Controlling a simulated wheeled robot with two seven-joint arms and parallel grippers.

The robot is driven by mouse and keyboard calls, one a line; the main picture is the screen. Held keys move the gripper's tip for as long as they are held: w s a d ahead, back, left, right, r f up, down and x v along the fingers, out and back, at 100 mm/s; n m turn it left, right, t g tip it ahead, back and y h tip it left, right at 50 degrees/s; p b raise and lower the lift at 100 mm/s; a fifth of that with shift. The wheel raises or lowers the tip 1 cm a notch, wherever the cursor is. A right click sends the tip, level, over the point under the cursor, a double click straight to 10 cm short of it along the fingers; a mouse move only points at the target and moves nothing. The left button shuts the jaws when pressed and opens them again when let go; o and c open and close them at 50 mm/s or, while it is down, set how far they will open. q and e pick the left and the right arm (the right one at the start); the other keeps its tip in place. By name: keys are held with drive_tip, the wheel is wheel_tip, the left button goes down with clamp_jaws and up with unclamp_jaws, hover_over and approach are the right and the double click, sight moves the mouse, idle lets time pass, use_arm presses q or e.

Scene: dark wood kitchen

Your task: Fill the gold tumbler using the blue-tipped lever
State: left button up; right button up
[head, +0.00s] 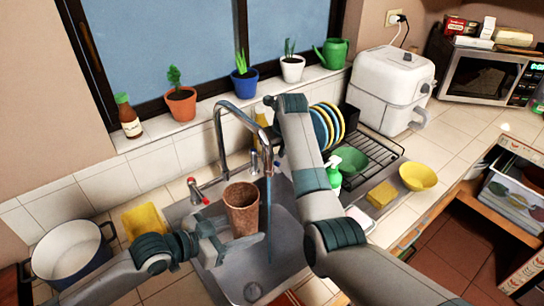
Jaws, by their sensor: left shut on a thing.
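The gold tumbler (241,208) looks speckled brown-gold and is upright over the sink, left of the water stream. My left gripper (232,243) is shut on its lower part. A steel tap (221,142) arches over the sink, and a blue stream of water (268,220) falls from its spout. The stream passes just right of the tumbler, apparently outside it, into the sink (240,285). The red-tipped lever (194,188) stands left of the tap. My right gripper is hidden behind that arm.
A dish rack (372,160) with plates, a green spray bottle (333,172) and a yellow bowl (417,177) are at the right. Potted plants line the sill (215,106).

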drive_tip(key=shift+s+f, duration=0.1)
drive_tip(key=shift+f, duration=0.1)
drive_tip(key=shift+s+a+r, duration=0.15)
drive_tip(key=shift+s+r, duration=0.05)
drive_tip(key=shift+r, duration=0.1)
drive_tip(key=v, duration=1.1)
drive_tip(key=shift+w+d, duration=0.15)
drive_tip(key=shift+d, duration=0.1)
drive_tip(key=shift+r, duration=0.15)
